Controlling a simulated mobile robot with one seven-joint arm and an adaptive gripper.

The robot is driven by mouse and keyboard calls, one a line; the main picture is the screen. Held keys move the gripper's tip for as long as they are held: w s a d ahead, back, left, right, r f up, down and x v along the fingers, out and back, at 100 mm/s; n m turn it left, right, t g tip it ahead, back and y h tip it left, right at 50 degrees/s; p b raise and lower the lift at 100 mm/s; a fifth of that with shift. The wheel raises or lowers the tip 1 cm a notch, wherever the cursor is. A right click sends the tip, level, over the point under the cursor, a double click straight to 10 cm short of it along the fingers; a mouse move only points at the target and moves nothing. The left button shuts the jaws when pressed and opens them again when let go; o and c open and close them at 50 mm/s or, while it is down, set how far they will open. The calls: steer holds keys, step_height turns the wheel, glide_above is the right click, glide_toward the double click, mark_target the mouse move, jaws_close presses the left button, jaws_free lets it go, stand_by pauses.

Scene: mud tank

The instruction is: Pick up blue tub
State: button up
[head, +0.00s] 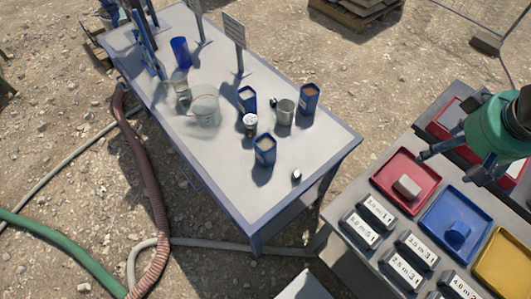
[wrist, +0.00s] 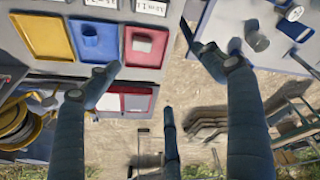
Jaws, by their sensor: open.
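Several blue containers are in view and I cannot tell for certain which is the blue tub. A small round blue tub (head: 457,232) stands in the blue tray (head: 432,222) on the right table; it also shows in the wrist view (wrist: 89,36). Three square blue containers with pale or brown contents stand on the long table: one (head: 247,99), another (head: 309,98), a third (head: 265,150). A taller blue cup (head: 180,52) stands farther back. My gripper (wrist: 158,82) is open and empty, its fingers spread above the gap beside the right table, apart from every container.
A red tray (head: 428,177) with a pale block and a yellow tray (head: 505,265) flank the blue tray. Several labelled dark boxes (head: 376,209) stand in front. The long table (head: 215,165) also bears a clear bucket (head: 206,106), a metal mug (head: 285,111) and upright signs (head: 235,30).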

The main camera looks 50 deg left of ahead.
steer(key=w+a+f+n+g, duration=0.1)
steer(key=a+f+n, duration=0.2)
steer(key=a, duration=0.4)
steer(key=w+a+f+n, duration=0.1)
steer(key=a+f+n, duration=0.15)
steer(key=a, duration=0.55)
steer(key=n+g+h+b, duration=0.1)
steer(key=n+g+b, duration=0.1)
steer(key=n, duration=0.9)
glide_above(265, 144)
steer(key=s+d, duration=0.2)
steer(key=d, duration=0.1)
step_height(265, 144, down, 22)
steer(key=shift+s+a, duration=0.1)
steer(key=shift+a, duration=0.1)
steer(key=shift+f+b, duration=0.8)
steer(key=shift+f, duration=3.55)
steer(key=shift+f, duration=0.1)
steer(key=shift+d+f+b, duration=0.1)
steer(key=shift+f+b, duration=0.75)
steer(key=shift+f, duration=1.65)
